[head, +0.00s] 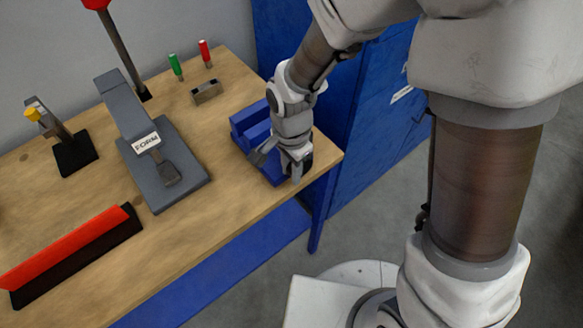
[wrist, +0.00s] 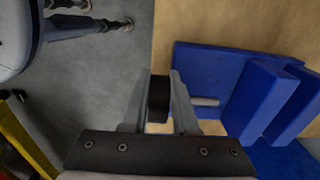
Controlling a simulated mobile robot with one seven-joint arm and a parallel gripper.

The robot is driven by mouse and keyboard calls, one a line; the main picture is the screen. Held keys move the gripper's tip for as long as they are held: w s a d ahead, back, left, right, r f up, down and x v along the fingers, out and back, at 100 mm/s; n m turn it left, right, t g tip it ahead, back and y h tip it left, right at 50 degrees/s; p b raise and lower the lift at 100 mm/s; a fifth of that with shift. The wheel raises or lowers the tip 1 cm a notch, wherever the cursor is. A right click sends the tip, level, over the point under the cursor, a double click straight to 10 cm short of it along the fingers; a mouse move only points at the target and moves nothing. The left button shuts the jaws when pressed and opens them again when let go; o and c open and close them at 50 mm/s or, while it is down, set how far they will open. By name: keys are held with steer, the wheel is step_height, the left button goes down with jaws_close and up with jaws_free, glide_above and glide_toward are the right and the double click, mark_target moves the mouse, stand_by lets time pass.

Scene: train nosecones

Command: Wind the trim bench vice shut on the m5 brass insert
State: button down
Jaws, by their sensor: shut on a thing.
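The blue bench vice (head: 250,120) sits at the right end of the wooden bench, partly hidden by my arm. In the wrist view, its blue base and upright jaws (wrist: 268,98) are on the right, with a grey screw rod (wrist: 205,101) running out to the left. A black knob (wrist: 158,100) lies in line with that rod, between my fingers. My gripper (head: 291,176) points down at the vice's front side and is shut on the knob; it also shows in the wrist view (wrist: 164,78). I cannot make out the brass insert in either view.
A grey press marked FORM (head: 165,165) stands left of the vice. A small metal block (head: 206,92), a green peg (head: 176,67) and a red peg (head: 205,53) are behind. A red bar (head: 70,250) lies front left. A blue cabinet (head: 375,120) stands to the right.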

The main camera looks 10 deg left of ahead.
steer(key=shift+r, duration=0.15)
stand_by(0.3)
steer(key=shift+w+d+r+g+y+p, duration=0.1)
steer(key=shift+r+g+y+p, duration=0.1)
steer(key=shift+g+y+p, duration=0.55)
steer(key=shift+w+r+g+y+p, duration=0.1)
steer(key=shift+r+g+y+p, duration=0.05)
steer(key=shift+g+y+p, duration=0.55)
steer(key=g+y, duration=0.3)
steer(key=g, duration=0.1)
steer(key=shift+w+d+r+p, duration=0.25)
steer(key=shift+w+p, duration=0.05)
steer(key=shift+p, duration=0.05)
steer(key=g+y, duration=0.1)
steer(key=g+y+b, duration=0.1)
steer(key=g, duration=0.1)
steer(key=g+y, duration=0.1)
steer(key=y, duration=0.1)
steer(key=shift+w+d, duration=0.35)
steer(key=g+y+b, duration=0.2)
steer(key=shift+w+d+g, duration=0.2)
steer(key=shift+w+g, duration=0.05)
steer(key=shift+g, duration=0.1)
steer(key=shift+w+d+g+y+b, duration=0.15)
steer(key=shift+g+y+b, duration=0.5)
steer(key=shift+g+b, duration=0.2)
steer(key=shift+r, duration=0.1)
